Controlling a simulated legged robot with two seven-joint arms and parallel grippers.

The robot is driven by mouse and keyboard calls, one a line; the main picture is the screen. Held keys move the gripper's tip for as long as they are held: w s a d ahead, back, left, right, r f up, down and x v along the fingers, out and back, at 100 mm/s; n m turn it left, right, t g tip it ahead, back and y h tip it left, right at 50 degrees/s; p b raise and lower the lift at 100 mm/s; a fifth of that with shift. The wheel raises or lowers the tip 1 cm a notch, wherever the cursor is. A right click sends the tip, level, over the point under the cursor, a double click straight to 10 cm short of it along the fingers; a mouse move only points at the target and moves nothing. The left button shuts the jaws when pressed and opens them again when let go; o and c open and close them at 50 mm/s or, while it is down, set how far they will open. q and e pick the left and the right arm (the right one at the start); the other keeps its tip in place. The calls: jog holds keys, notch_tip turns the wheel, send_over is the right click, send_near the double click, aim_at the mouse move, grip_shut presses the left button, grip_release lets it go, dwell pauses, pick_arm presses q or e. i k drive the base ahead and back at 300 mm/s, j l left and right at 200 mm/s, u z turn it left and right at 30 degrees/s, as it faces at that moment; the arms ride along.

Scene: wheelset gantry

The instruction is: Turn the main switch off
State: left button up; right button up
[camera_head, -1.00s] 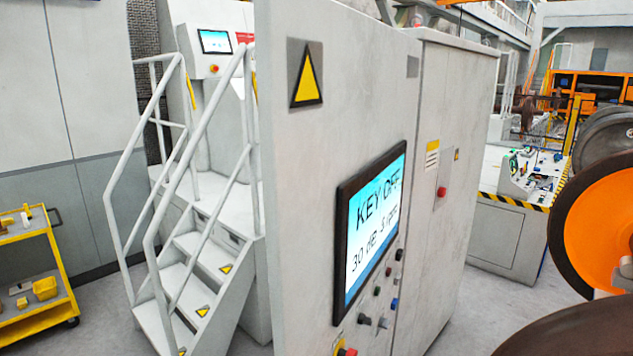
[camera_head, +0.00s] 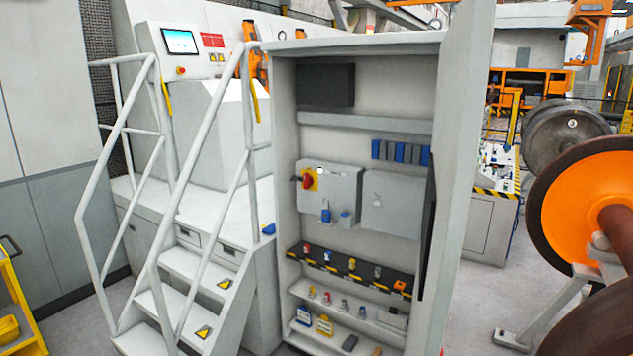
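The main switch (camera_head: 307,181) is a red rotary handle on a yellow plate. It sits on the upper left of a grey box (camera_head: 340,184) inside the open cabinet (camera_head: 283,130). The red handle seems to point sideways to the left; its exact setting is too small to read. A blue item (camera_head: 325,215) and another small blue piece are on the lower part of the same box. Neither of my grippers shows in the view.
The cabinet door (camera_head: 455,150) stands open on the right. Shelves below hold several padlocks (camera_head: 328,257) and tags. White stairs with railings (camera_head: 160,200) stand left of the cabinet. An orange wheel (camera_head: 580,205) is at the right, and a yellow cart (camera_head: 18,310) at lower left.

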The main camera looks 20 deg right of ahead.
aim_at(307, 180)
jog(key=i+j+z, duration=0.35)
jog(key=i, duration=0.15)
jog(key=i+j+z, duration=0.3)
jog(key=i, duration=0.15)
